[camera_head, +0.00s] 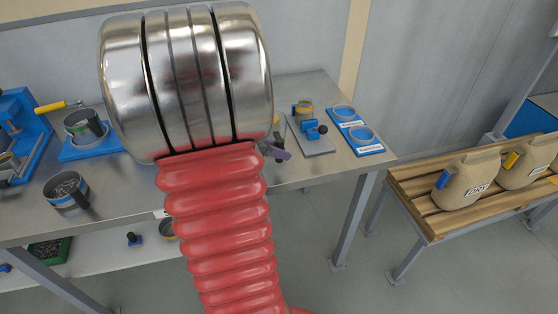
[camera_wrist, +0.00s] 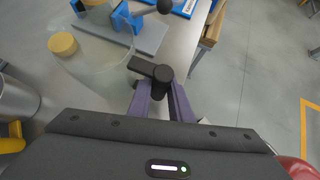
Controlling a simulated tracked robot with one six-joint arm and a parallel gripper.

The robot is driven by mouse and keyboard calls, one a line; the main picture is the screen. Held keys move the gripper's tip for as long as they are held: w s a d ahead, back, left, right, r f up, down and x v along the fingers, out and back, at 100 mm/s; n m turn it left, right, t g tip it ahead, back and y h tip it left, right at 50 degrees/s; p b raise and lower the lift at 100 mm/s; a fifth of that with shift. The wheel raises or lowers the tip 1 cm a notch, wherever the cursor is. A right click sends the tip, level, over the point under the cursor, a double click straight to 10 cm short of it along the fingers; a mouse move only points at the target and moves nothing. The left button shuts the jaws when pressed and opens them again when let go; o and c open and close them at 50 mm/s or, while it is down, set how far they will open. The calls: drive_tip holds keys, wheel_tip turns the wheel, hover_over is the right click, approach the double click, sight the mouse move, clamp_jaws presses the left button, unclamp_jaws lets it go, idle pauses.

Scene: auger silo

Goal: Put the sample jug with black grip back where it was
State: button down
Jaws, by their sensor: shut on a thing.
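My gripper (camera_wrist: 161,98), with purple fingers, is shut on the black grip of a clear, see-through jug (camera_wrist: 100,72) in the wrist view. The jug is over the workbench, left of the fingers; I cannot tell whether its base touches the bench. In the head view a purple finger of my gripper (camera_head: 279,153) shows beside my red arm, which hides most of the jug. Another jug with a black grip (camera_head: 68,190) stands on the bench at left, holding dark grains.
A grey-based blue clamp stand (camera_head: 312,146) is just right of my gripper. A slatted wooden bench (camera_head: 420,206) with sacks (camera_head: 468,180) stands at right. The floor between is clear.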

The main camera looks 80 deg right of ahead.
sight(279, 161)
drive_tip(key=shift+f, duration=1.9)
drive_tip(key=c, duration=1.6)
unclamp_jaws()
drive_tip(key=shift+r, duration=0.1)
drive_tip(key=v, duration=1.2)
drive_tip(key=shift+w+a, duration=0.1)
drive_tip(key=shift+w, duration=0.05)
